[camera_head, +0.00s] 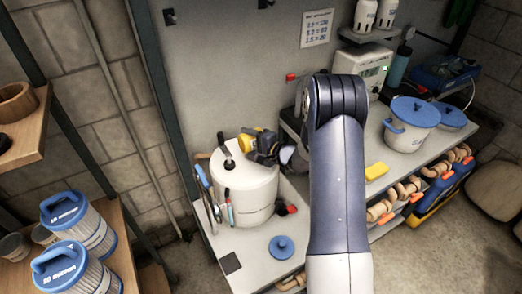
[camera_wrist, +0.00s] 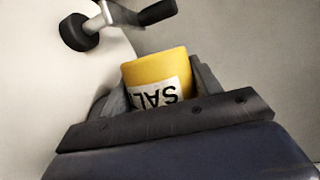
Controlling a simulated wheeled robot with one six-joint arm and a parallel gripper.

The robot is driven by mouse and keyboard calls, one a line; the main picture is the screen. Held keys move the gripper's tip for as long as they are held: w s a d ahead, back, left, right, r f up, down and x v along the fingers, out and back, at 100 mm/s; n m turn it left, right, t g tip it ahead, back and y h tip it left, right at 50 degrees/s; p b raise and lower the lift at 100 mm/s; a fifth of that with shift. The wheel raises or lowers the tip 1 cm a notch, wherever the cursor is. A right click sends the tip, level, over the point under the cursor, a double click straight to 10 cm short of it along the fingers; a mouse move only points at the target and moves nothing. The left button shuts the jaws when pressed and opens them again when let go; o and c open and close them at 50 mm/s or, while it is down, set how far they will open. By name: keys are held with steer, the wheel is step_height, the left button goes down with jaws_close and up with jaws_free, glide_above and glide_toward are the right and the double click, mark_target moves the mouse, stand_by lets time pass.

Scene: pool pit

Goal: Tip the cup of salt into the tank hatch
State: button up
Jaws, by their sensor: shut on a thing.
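My gripper (camera_head: 264,149) is shut on a yellow cup (camera_wrist: 156,75). In the wrist view the cup sits between the two dark fingers, its white label with black letters reading upside down. The gripper and cup are at the upper right edge of the white round tank (camera_head: 247,195). The cup's contents and its exact tilt cannot be told.
A blue round lid (camera_head: 281,248) lies on the bench in front of the tank. Tools hang at the tank's left. A white pot with a blue lid (camera_head: 412,122) and a yellow block (camera_head: 376,171) stand to the right. Blue-topped filter cartridges (camera_head: 80,225) are at left.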

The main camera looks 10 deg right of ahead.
steer(key=shift+w+d+r+m+t+y+p, duration=0.15)
steer(key=shift+d+r+m+y+p, duration=0.25)
steer(key=shift+m+p, duration=0.3)
steer(key=shift+w+d+r+m+t+y+p, duration=0.2)
steer(key=shift+d+m+y+p, duration=0.25)
steer(key=shift+m, duration=0.45)
stand_by(4.2)
steer(key=shift+s+a, duration=0.1)
steer(key=shift+a, duration=0.05)
